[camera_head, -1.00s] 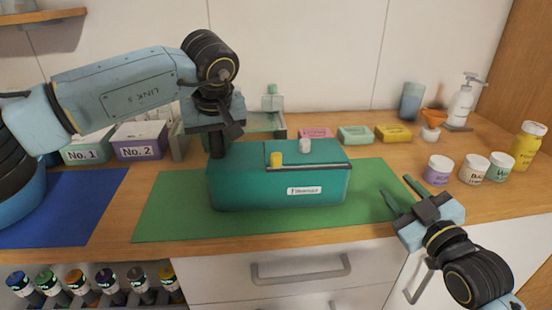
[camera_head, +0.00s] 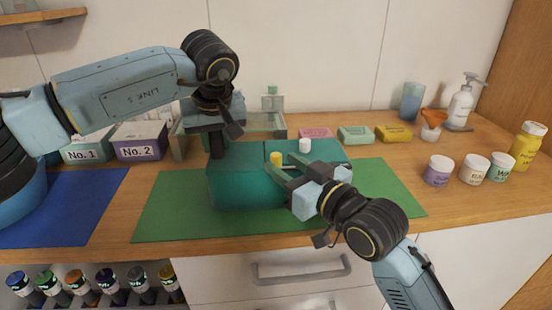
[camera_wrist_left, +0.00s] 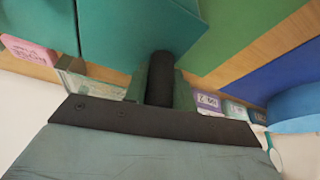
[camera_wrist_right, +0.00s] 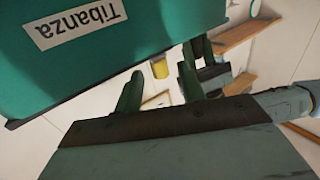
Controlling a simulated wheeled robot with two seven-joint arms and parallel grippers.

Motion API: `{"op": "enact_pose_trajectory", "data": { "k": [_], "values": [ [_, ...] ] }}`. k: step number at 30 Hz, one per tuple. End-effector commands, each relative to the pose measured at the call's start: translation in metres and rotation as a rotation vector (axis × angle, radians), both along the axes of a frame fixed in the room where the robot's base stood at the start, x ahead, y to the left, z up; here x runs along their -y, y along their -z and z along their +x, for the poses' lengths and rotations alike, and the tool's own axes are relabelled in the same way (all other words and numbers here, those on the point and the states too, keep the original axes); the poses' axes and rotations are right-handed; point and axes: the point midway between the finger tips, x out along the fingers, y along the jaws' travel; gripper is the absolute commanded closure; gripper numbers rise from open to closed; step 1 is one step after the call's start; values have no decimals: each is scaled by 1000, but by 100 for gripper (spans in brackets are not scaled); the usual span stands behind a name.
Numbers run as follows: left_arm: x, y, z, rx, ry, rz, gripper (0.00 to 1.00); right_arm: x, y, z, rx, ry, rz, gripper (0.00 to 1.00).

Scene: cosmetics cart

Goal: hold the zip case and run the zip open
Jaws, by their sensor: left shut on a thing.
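The teal zip case (camera_head: 240,190) lies on the green mat. Its label shows large in the right wrist view (camera_wrist_right: 75,22). My left gripper (camera_head: 217,145) is shut on a black upright grip (camera_wrist_left: 160,78) at the case's left end. A yellow zip pull (camera_head: 276,158) stands at the top front edge of the case, and a white knob (camera_head: 304,145) stands behind it. My right gripper (camera_head: 282,173) is open in front of the case, its fingers pointing at the yellow pull. In the right wrist view the pull (camera_wrist_right: 160,68) appears between the spread fingers; contact cannot be told. My right gripper hides the case's front right.
The green mat (camera_head: 385,190) has free room to the right. Several jars (camera_head: 438,171) stand further right. Boxes, including the No. 2 box (camera_head: 139,140), stand at the back left, and small soap-like bars (camera_head: 355,134) behind the case. A blue mat (camera_head: 65,205) lies at left.

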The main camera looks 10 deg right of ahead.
Motion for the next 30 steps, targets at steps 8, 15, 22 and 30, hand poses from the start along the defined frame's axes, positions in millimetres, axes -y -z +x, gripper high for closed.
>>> {"op": "enact_pose_trajectory", "data": {
  "k": [8, 15, 22, 30],
  "values": [
    [0, -1, 0, 1, 0, -2, 100, -17, 0, 27, 0, 0, 0, 60],
    [0, -1, 0, 1, 0, -2, 100, -19, 0, 31, 1, 0, -1, 60],
    [0, -1, 0, 1, 0, -2, 100, -19, 0, 31, 1, 0, -1, 75],
    [0, -1, 0, 2, 0, -2, 100, -19, 0, 30, 1, 0, -1, 100]
  ]
}}
